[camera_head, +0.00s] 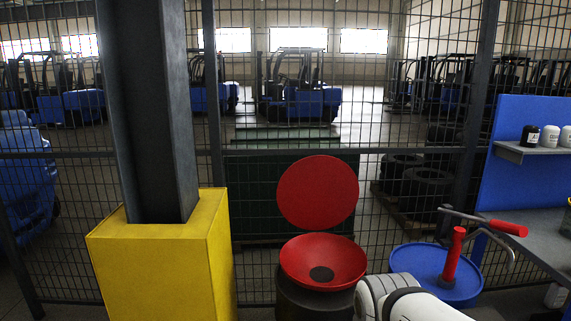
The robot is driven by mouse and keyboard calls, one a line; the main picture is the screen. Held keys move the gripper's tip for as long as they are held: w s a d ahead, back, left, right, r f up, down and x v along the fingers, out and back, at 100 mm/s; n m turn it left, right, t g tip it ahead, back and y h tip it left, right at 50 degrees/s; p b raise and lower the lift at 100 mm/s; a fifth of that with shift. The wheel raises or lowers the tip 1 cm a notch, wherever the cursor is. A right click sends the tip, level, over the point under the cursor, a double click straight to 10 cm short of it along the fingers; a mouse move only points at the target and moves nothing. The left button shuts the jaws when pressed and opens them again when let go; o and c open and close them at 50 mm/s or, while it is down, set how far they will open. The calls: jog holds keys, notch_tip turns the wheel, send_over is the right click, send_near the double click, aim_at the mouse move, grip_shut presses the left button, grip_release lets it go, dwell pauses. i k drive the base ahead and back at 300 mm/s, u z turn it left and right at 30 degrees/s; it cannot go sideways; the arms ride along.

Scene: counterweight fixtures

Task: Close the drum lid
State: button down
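The drum (300,304) is dark and stands at the bottom centre, its lower part cut off by the picture edge. A red funnel (292,262) with a dark opening in its middle sits on top. The round red drum lid (318,192) stands upright behind and above the funnel, so it is open. White rounded links of my arm show in front of the drum's right side and hide part of it. My gripper is not in view.
A yellow column guard (162,262) around a dark post (155,110) stands left of the drum. A blue drum (437,274) with a red hand pump (454,256) stands at right, near a workbench (540,232). A wire mesh fence (250,165) runs behind.

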aim_at(316, 193)
jog(key=z, duration=0.15)
jog(key=i, duration=0.9)
jog(key=u, duration=0.05)
